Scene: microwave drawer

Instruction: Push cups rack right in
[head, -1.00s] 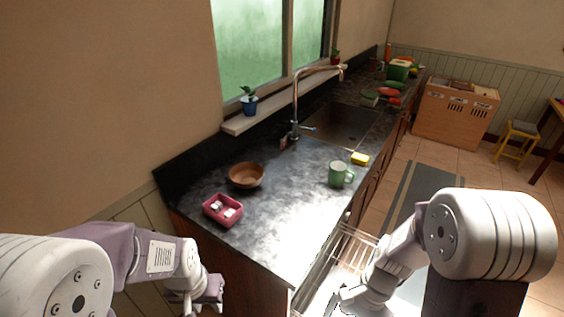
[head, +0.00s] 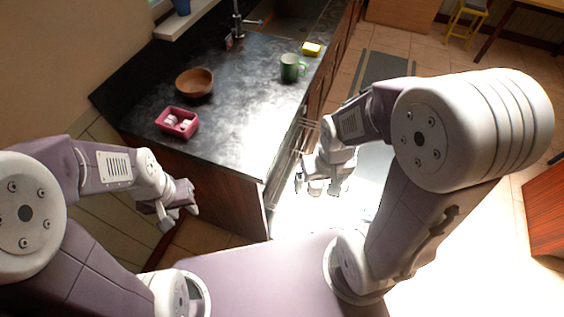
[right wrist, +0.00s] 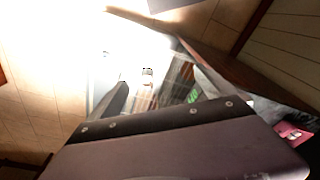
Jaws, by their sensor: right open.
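The wire rack (head: 306,136) shows beside the counter's right side in the head view, pulled out of the cabinet front and partly hidden by my right arm. In the right wrist view, blurred rack wires (right wrist: 178,82) show beyond the fingers. My right gripper (head: 324,188) is open, pointing down over the bright area near the rack. Its two dark fingers stand apart in the right wrist view (right wrist: 160,92). I cannot tell whether it touches the rack. My left gripper (head: 178,214) hangs left of the counter, away from the rack; its finger gap is unclear.
The counter (head: 235,115) holds a brown bowl (head: 194,82), a pink tray (head: 177,122) with small white items, a green mug (head: 291,67) and a yellow sponge (head: 312,48). A grey mat (head: 386,68) lies on the floor. Strong glare washes out the floor near my right gripper.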

